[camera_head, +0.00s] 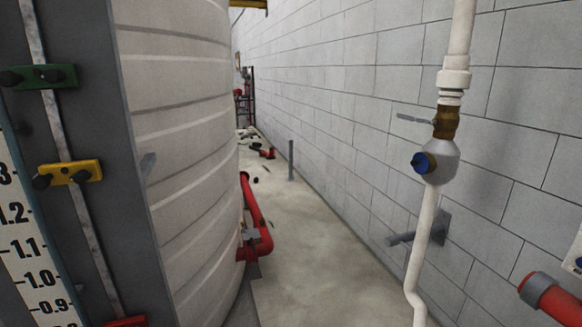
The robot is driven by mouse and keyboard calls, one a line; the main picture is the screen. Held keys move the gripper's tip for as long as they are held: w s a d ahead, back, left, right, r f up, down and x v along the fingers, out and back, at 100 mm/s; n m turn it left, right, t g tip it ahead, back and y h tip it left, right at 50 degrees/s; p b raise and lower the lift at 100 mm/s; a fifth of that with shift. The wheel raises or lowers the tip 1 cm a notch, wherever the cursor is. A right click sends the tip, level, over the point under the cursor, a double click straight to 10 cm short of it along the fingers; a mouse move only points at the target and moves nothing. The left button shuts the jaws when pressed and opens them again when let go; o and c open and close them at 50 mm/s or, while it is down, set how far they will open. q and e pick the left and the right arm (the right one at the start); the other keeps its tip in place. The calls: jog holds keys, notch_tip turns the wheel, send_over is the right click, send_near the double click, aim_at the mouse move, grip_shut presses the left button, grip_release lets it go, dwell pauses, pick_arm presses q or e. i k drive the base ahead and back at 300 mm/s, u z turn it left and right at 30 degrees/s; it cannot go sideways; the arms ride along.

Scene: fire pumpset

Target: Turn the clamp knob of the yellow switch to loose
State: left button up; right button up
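The yellow switch (76,172) is on the left, fixed along a pale vertical rod on a dark grey panel. A dark clamp knob (42,181) sticks out at its left end. I cannot tell from this view whether the knob is tight or loose. Neither of my grippers is in view.
A green switch (45,76) sits above the yellow one and a red switch (126,322) below, beside a numbered scale (22,235). A large white tank (185,130) stands right behind the panel. A white pipe (427,215) with valve runs along the block wall.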

aim_at(81, 176)
jog(key=u, duration=1.25)
jog(key=k, duration=0.4)
jog(key=z, duration=1.25)
